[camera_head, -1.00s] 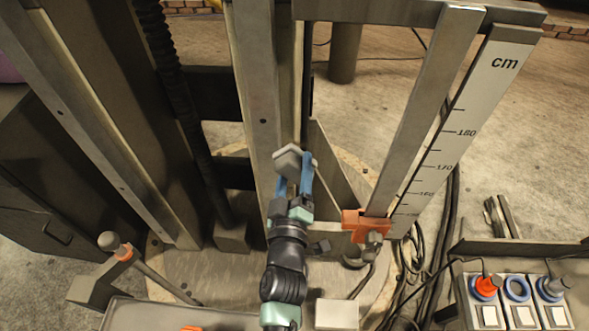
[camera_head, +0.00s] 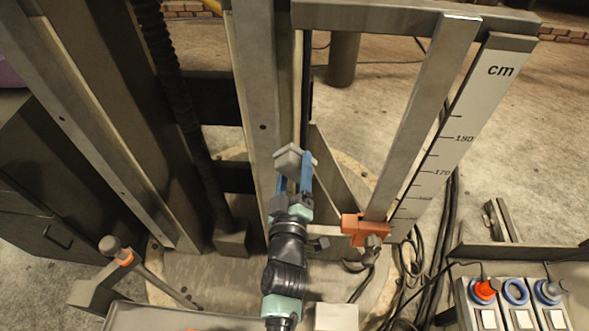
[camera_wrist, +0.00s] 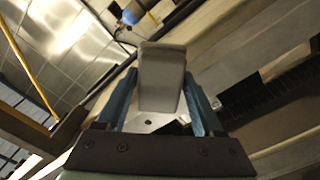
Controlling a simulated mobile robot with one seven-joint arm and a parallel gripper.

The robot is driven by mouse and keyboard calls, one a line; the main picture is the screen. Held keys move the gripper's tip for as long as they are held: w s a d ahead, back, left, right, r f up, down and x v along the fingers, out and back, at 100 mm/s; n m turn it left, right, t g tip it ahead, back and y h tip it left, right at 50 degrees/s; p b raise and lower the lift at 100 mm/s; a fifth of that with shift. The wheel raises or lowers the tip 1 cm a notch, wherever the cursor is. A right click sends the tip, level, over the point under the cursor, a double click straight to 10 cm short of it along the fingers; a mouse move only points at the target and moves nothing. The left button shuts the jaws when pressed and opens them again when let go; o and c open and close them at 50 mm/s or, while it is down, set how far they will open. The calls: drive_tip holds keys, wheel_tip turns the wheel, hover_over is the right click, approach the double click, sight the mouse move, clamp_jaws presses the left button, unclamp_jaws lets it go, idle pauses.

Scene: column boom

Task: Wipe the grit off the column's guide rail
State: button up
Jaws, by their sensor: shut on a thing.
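My gripper (camera_head: 294,170) is shut on a grey wiping pad (camera_head: 292,157), held between its two blue fingers. The pad also shows in the wrist view (camera_wrist: 162,75), where it fills the space between the fingers. In the head view the pad overlaps the lower part of the upright grey metal rail (camera_head: 262,90) of the column. I cannot tell whether it touches the rail. The pad and fingers hide a little of the rail. I cannot make out any grit on it at this size.
A slanted bar with an orange clamp (camera_head: 362,229) and a cm scale (camera_head: 455,140) stand to the right. A control box (camera_head: 515,290) with round knobs is at the lower right. A lever with an orange collar (camera_head: 125,257) is at the lower left. Loose cables hang near the clamp.

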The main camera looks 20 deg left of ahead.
sight(295, 158)
drive_tip(key=shift+w, duration=0.15)
wheel_tip(295, 158, up, 4)
drive_tip(key=p, duration=0.4)
drive_tip(key=shift+r+p, duration=0.15)
drive_tip(key=shift+p, duration=0.15)
wheel_tip(295, 158, down, 4)
drive_tip(key=b, duration=0.3)
drive_tip(key=shift+w+f+b, duration=0.15)
drive_tip(key=shift+f+b, duration=0.05)
drive_tip(key=shift+b, duration=0.1)
drive_tip(key=shift+r, duration=0.1)
